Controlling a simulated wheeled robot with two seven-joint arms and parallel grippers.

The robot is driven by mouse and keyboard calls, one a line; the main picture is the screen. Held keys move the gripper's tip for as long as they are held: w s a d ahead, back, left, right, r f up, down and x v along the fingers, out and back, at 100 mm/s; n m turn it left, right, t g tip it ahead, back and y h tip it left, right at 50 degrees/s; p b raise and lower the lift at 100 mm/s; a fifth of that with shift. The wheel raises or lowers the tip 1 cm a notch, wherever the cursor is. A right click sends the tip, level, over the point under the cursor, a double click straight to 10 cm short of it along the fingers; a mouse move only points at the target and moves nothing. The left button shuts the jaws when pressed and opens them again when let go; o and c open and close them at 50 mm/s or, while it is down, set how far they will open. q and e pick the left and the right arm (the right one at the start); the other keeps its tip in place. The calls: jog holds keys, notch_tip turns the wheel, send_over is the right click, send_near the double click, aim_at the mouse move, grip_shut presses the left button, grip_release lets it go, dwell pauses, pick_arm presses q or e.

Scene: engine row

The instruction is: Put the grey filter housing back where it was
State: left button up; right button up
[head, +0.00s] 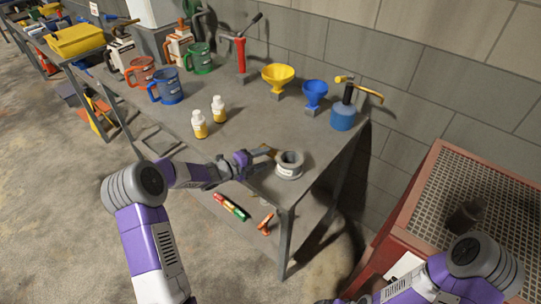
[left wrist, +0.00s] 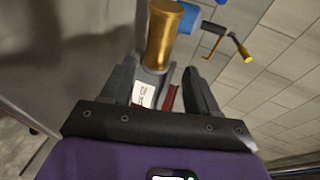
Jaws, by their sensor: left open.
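The grey filter housing (head: 289,165) is a round, hollow grey piece with a pale label, upright near the front right corner of the workbench. My left gripper (head: 264,158) is open just left of it, pointing toward it. In the left wrist view the open fingers (left wrist: 168,90) stand either side of a grey body with a white label (left wrist: 143,94). A gold-brown cylinder (left wrist: 162,36) rises beyond the fingers there. I cannot tell whether the fingers touch anything. Only my right arm shows at the lower right; its gripper is out of view.
The workbench (head: 240,140) holds two small bottles (head: 209,117), a yellow funnel (head: 278,78), a blue funnel (head: 314,95) and a blue oil can (head: 343,115). Mugs stand farther back.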

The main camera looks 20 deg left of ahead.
pick_arm(q)
jog(key=v, duration=0.6)
jog(key=shift+s+a+r+p, duration=0.1)
jog(key=shift+s+a+p, duration=0.15)
jog(key=shift+p, duration=0.05)
jog(key=shift+s, duration=0.1)
